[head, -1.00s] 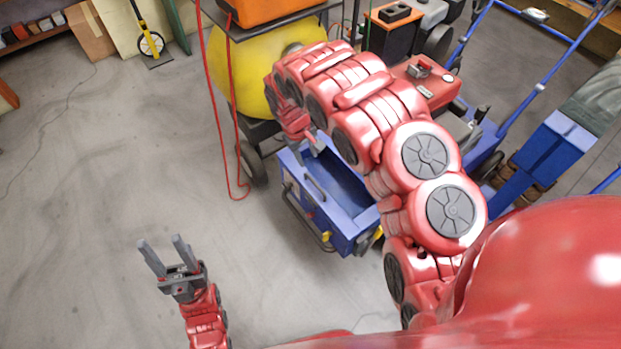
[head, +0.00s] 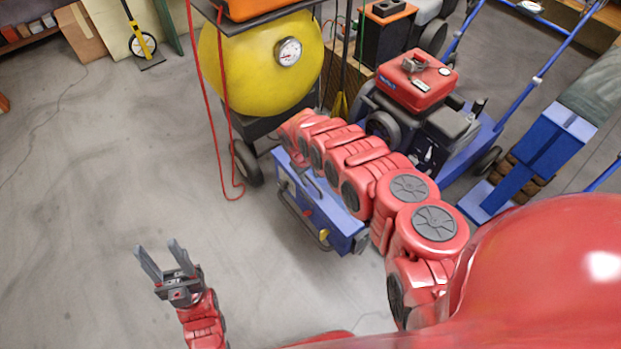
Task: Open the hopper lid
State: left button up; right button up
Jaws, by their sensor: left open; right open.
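The blue hopper box (head: 326,212) stands on the floor at the centre, with a grey handle on its near upper side. My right arm lies low across its far side and hides much of its top. A flat blue surface shows beside the handle; I cannot tell surely how the lid stands. My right gripper (head: 304,166) is down at the box's far left top, close to the handle end. It is mostly hidden by its own wrist, and contact cannot be told. My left gripper (head: 163,262) is open and empty over bare floor at the lower left.
A yellow tank (head: 250,75) with a gauge stands behind the hopper, a red cord (head: 219,150) hanging in front of it. A red-topped engine machine (head: 416,82) with blue handlebars stands at the back right. The floor on the left is clear.

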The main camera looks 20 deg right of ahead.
jog(key=shift+d+f, duration=0.15)
jog(key=shift+f, duration=0.15)
grip_shut()
dwell(1.4)
